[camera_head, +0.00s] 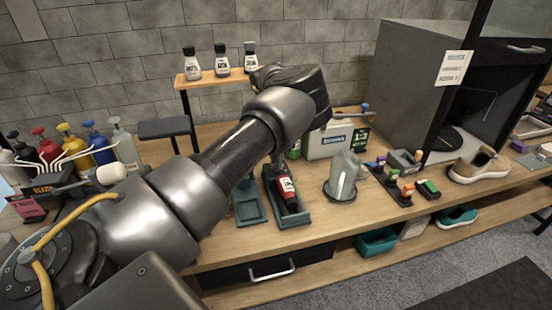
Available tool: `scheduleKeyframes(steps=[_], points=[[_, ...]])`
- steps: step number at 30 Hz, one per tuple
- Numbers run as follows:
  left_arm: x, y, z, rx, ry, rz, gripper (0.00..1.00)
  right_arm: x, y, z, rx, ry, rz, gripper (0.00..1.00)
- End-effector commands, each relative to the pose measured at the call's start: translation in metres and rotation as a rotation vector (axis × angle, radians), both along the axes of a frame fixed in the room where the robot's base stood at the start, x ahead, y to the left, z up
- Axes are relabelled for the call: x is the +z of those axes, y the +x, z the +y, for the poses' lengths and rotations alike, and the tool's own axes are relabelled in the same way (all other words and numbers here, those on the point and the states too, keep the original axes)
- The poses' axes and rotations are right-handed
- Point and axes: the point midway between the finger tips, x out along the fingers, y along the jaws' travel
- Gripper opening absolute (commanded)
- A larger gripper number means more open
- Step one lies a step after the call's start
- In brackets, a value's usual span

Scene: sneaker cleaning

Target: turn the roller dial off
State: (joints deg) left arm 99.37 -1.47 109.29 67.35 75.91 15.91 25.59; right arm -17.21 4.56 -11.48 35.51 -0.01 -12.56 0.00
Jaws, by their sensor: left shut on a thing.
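My left arm reaches from the lower left to the back middle of the bench. Its wrist end, with what shows of my left gripper (318,108), is bent down just left of and over the grey and white box (328,144). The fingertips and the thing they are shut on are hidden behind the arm. I cannot make out the roller dial; it may be covered by the arm. My right gripper is not in view.
A red bottle (287,190) lies in a dark tray. A clear cup (343,178) stands to its right. Brushes (408,190) and a beige sneaker (479,166) are farther right, before a dark cabinet (405,75). Small bottles (221,60) stand on a wooden shelf.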

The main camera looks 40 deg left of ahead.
Motion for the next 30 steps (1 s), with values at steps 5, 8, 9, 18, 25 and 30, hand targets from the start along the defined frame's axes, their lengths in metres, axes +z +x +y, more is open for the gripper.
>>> scheduleKeyframes(steps=[5, 8, 9, 18, 25, 30], points=[[0.001, 0.0004, -0.0004, 0.165, 0.002, -0.001, 0.0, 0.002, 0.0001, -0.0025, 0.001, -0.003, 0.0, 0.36], [0.0009, 0.0004, -0.0008, 0.26, 0.001, -0.001, 0.0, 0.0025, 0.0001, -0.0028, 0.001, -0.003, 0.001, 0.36], [0.0009, 0.0005, -0.0009, 0.299, 0.001, -0.001, 0.0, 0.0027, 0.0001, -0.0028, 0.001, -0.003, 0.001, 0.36], [0.001, 0.0011, -0.0021, 0.577, 0.0, -0.001, 0.0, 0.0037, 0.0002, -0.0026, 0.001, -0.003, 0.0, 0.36], [0.001, 0.0015, -0.0023, 0.755, 0.001, 0.0, 0.0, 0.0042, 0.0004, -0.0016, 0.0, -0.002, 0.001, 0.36], [0.0009, 0.0017, -0.0025, 0.849, 0.001, 0.0, 0.0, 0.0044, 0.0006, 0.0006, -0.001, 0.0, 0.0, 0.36]])
